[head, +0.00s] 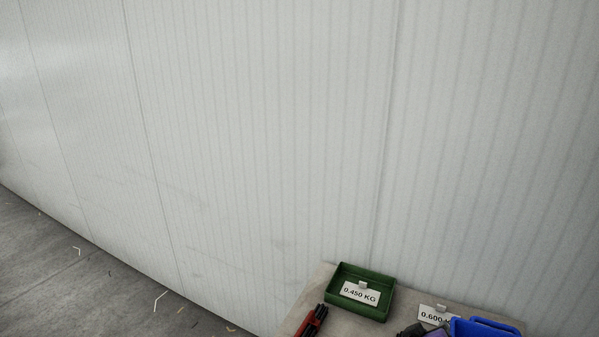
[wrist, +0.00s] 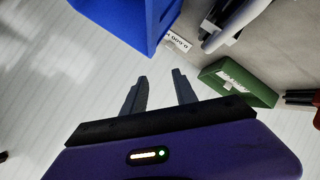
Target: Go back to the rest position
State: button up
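My gripper (wrist: 161,76) is open in the wrist view, its two dark fingers apart with nothing between them. A blue bin (wrist: 125,18) is beyond the fingertips at the upper left. A green tray (wrist: 240,84) lies to the right of the fingers. In the head view, a dark and purple part that looks like my gripper (head: 412,331) shows at the bottom edge, left of the blue bin (head: 485,328). The rest of my arm is out of that view.
In the head view, the green tray (head: 361,292) with a 0.450 KG label stands on a table (head: 318,286) against a pale wall (head: 250,130). A red and black object (head: 312,321) lies near it. A 0.600 label (head: 432,315) is beside the blue bin. Small scraps lie on the floor.

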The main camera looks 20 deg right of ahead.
jog(key=s+a+r+n+t+y, duration=0.1)
jog(key=s+a+n+t+y, duration=0.25)
jog(key=a, duration=0.55)
jog(key=s+a+t+y, duration=0.35)
jog(key=a+t, duration=0.25)
jog(key=a, duration=0.4)
jog(key=s+a+r+y, duration=0.2)
jog(key=s+a, duration=0.1)
jog(key=s, duration=0.7)
jog(key=s+a+r+y, duration=0.2)
jog(key=s+a, duration=0.1)
jog(key=s, duration=0.7)
jog(key=shift+s+r+m, duration=0.25)
jog(key=shift+s+m, duration=0.1)
jog(key=shift+m, duration=0.1)
